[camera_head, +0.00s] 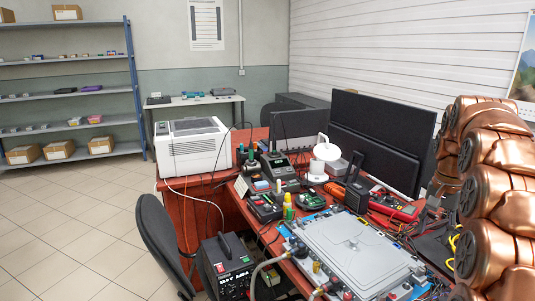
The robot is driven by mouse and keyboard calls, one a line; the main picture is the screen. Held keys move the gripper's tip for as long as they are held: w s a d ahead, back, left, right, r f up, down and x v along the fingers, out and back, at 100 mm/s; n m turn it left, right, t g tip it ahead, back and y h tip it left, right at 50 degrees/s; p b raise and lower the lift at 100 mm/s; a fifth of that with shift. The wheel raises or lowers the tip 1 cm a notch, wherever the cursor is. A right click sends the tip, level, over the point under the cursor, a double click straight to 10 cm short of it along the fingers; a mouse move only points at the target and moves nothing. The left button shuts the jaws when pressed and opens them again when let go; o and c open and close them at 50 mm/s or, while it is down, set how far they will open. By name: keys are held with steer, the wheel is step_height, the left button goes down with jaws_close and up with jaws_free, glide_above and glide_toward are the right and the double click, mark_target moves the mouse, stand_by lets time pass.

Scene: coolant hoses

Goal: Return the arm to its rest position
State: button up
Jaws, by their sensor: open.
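My copper-coloured arm stands folded at the right edge, with its links one in front of another. At the lower end of its farther part, my gripper (430,213) shows small and dark, partly hidden, over the right part of the workbench. It is open, and I see nothing held in it. The coolant hoses (268,262) are light-coloured and run to fittings at the front edge of a grey flat metal unit (352,251) on the bench. The gripper appears to be right of and behind this unit. Whether it touches anything there I cannot tell.
The red bench (205,184) is crowded with instruments, cables and dark monitors (375,142). A white printer-like box (191,146) stands at its far left. A black chair (160,243) and a black power unit (225,268) stand in front. The tiled floor at left is clear.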

steer(key=s+a+f+n, duration=0.1)
steer(key=s+a+n, duration=0.2)
steer(key=s+a, duration=0.5)
steer(key=s+a+f+n+g, duration=0.1)
steer(key=s+a+f+n, duration=0.15)
steer(key=s+a, duration=0.5)
steer(key=s+a+f+n+g, duration=0.15)
steer(key=s+a+f, duration=0.25)
steer(key=s, duration=0.6)
steer(key=s+a+f+n, duration=0.35)
steer(key=s+a, duration=0.25)
steer(key=s, duration=0.3)
steer(key=s+p+v, duration=0.2)
steer(key=p+v, duration=1.2)
steer(key=shift+d+r+m+t, duration=0.25)
steer(key=shift+r+m+t, duration=0.1)
steer(key=shift+w+d, duration=0.1)
